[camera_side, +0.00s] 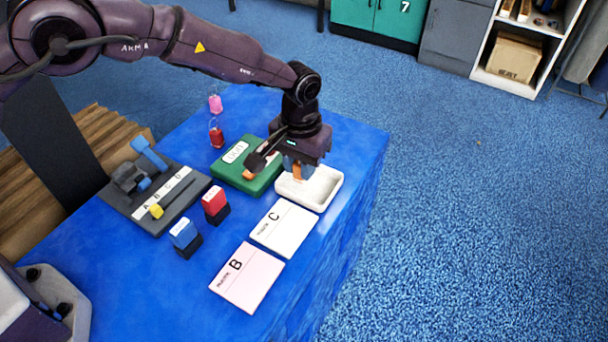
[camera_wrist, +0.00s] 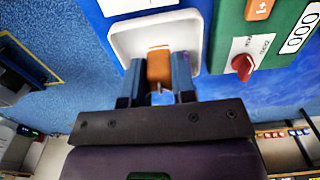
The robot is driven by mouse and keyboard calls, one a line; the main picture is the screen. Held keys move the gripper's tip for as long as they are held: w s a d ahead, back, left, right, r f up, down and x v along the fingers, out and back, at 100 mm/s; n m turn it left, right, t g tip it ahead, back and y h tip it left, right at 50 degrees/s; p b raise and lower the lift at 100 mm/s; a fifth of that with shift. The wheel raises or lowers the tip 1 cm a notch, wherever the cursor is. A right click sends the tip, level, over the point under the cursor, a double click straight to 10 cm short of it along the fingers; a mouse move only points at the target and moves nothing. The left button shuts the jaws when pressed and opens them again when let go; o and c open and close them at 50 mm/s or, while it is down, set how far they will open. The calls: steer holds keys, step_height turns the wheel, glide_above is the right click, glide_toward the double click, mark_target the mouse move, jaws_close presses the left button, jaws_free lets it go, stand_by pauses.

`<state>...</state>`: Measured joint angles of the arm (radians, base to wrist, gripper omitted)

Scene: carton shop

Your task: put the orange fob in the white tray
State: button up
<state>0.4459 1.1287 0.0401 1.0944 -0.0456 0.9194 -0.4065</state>
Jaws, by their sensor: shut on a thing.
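The orange fob (camera_wrist: 158,66) is held between the two fingers of my gripper (camera_wrist: 155,80) in the wrist view. In the side view my gripper (camera_side: 297,168) points down, with the orange fob (camera_side: 297,173) showing below its fingers. The white tray (camera_side: 326,192) lies on the blue table, directly under or just beside the fob. The wrist view shows the tray's white rim (camera_wrist: 116,42) behind the fob. Whether the fob touches the tray floor cannot be told. The gripper hides part of the tray's far side.
A green box (camera_side: 230,170) with a lever stands close left of the tray; its red knob (camera_wrist: 243,65) shows in the wrist view. Card C (camera_side: 285,228) lies in front of the tray. Red (camera_side: 214,200) and blue (camera_side: 184,233) stamps stand left.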

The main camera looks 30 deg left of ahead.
steer(key=shift+w+d+f, duration=0.15)
steer(key=shift+w+f, duration=0.2)
steer(key=shift+f, duration=1.6)
steer(key=shift+f, duration=0.1)
steer(key=o, duration=0.9)
step_height(320, 180, up, 12)
steer(key=shift+r, duration=0.15)
